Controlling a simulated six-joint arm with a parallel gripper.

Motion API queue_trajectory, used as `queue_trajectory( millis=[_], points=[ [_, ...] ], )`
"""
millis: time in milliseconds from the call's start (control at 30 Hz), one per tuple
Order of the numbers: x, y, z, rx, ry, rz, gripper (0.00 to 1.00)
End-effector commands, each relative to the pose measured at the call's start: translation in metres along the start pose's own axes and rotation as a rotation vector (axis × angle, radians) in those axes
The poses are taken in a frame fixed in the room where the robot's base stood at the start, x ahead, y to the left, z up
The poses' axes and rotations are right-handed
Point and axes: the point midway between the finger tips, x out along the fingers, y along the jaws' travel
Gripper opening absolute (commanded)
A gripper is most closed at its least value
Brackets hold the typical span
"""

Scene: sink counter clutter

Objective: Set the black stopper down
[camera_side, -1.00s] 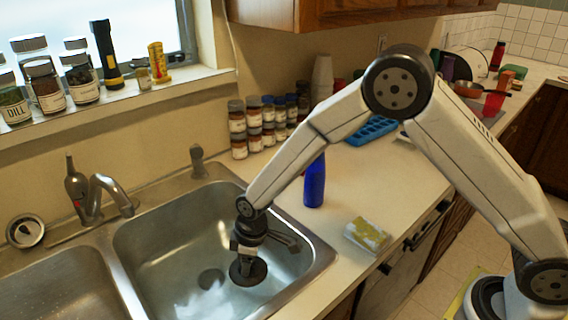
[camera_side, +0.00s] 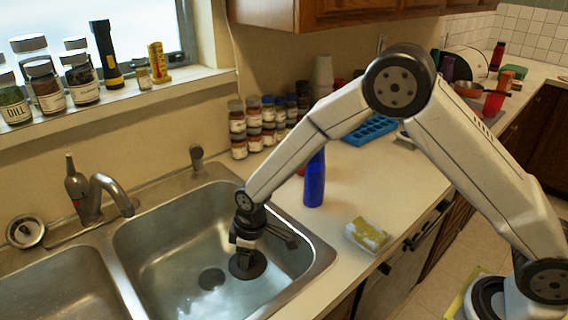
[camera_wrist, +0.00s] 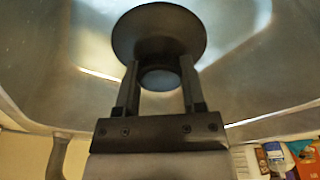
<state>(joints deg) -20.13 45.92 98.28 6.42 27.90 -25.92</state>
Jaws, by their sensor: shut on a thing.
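The black stopper (camera_side: 248,266) is a dark round disc held below my gripper (camera_side: 244,246), inside the right basin of the sink. In the wrist view my gripper (camera_wrist: 160,80) is shut on the narrow part of the stopper (camera_wrist: 158,32), with the wide disc beyond the fingertips. In the side view the stopper is in the right part of the basin, to the right of the dark drain (camera_side: 211,279). I cannot tell whether the disc touches the basin floor.
The metal sink (camera_side: 170,240) has a faucet (camera_side: 105,190) at its back left. A blue bottle (camera_side: 314,182) and a yellow and white sponge (camera_side: 367,235) stand on the counter to the right. Several spice jars (camera_side: 255,130) line the wall.

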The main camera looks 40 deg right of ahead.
Motion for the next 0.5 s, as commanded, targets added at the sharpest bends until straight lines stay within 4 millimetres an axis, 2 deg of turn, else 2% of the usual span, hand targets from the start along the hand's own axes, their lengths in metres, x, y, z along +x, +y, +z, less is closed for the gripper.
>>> queue_trajectory(
  millis=[267, 500],
  points=[
    [-0.017, 0.050, -0.019, 0.246, 0.003, 0.039, 0.00],
    [-0.043, 0.111, -0.031, 0.549, 0.003, 0.085, 0.00]
  ],
)
